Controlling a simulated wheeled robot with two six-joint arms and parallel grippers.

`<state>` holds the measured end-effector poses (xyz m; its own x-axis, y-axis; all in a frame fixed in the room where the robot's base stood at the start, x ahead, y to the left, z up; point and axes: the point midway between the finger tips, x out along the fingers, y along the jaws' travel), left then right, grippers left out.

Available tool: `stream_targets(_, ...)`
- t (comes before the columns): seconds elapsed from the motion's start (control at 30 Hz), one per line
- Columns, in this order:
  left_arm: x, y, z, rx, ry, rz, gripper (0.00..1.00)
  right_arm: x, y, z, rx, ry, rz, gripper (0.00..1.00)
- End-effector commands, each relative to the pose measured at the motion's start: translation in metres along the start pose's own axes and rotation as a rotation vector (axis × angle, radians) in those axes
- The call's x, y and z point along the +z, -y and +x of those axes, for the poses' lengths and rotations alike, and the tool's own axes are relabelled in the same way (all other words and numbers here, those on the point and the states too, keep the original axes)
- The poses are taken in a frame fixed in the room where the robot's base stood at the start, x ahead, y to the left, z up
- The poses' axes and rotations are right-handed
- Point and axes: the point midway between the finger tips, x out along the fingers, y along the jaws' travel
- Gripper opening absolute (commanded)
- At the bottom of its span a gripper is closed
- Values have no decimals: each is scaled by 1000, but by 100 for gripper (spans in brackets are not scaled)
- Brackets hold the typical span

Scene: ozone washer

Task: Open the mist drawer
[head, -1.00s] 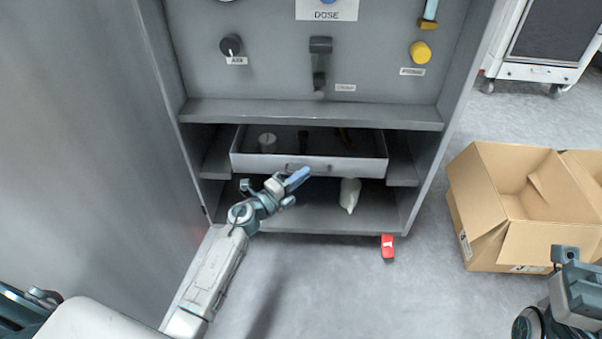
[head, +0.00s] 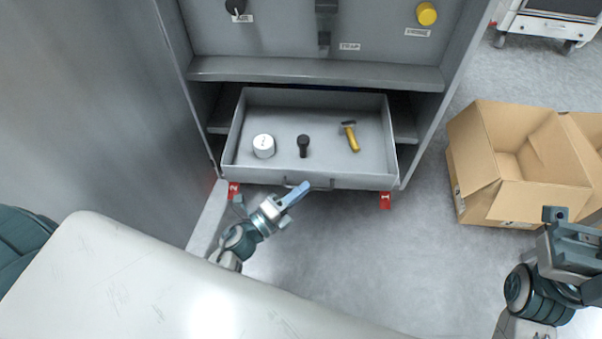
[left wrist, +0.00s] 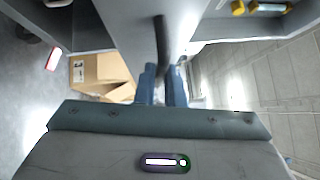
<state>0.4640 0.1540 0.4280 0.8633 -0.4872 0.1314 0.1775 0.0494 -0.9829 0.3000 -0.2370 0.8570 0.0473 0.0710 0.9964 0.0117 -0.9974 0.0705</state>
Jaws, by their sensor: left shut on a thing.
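The mist drawer (head: 230,150) is a grey open-topped drawer pulled well out from under the cabinet shelf. Inside lie a white round container (head: 263,146), a small black part (head: 303,146) and a yellow-handled tool (head: 351,137). My left gripper (head: 297,192) is at the drawer's front, shut on its dark bar handle, which also shows between the blue fingers in the left wrist view (left wrist: 161,45). My right gripper (head: 570,240) is far to the right, away from the drawer; its fingers do not show clearly.
Open cardboard boxes (head: 520,190) stand on the floor to the right. Red tags marked 2 (head: 234,190) and 1 (head: 386,201) show below the drawer. The cabinet's panel has a yellow knob (head: 427,14). A large grey panel (head: 90,100) stands at left.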

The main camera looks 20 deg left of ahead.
Motion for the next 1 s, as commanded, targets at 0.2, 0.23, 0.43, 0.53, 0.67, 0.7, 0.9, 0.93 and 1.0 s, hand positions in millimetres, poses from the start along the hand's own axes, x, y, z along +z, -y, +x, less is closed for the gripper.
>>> stream_targets(0.2, -7, 2, -7, 1, 0, 0, 0, 0, 0, 2, 0, 0, -1, 0)
stream_targets(0.23, -7, 2, -8, 1, 0, 0, 0, 0, 0, 2, 0, 0, -1, 0)
stream_targets(0.43, -7, 1, -8, 1, 0, 0, 0, 0, 0, 1, 1, 1, -1, 0)
stream_targets(0.53, -7, 1, -8, 1, 0, 0, 0, 0, 0, 1, 2, 2, -1, 0)
stream_targets(0.67, -7, 1, -8, 1, 0, 0, 31, 0, 0, 1, 2, 3, -1, 0)
stream_targets(0.7, -7, 1, -8, 1, 0, 0, 31, 0, 0, 1, 2, 3, -1, 0)
stream_targets(0.9, -7, 2, -7, 0, 0, 0, 31, 0, 0, 1, 2, 3, -1, 0)
stream_targets(0.93, -7, 2, -8, 0, 0, 0, 31, 0, 0, 1, 2, 3, -1, 0)
stream_targets(1.0, -7, 1, -11, 1, -1, 0, 31, 0, 0, 1, 2, 3, -1, 0)
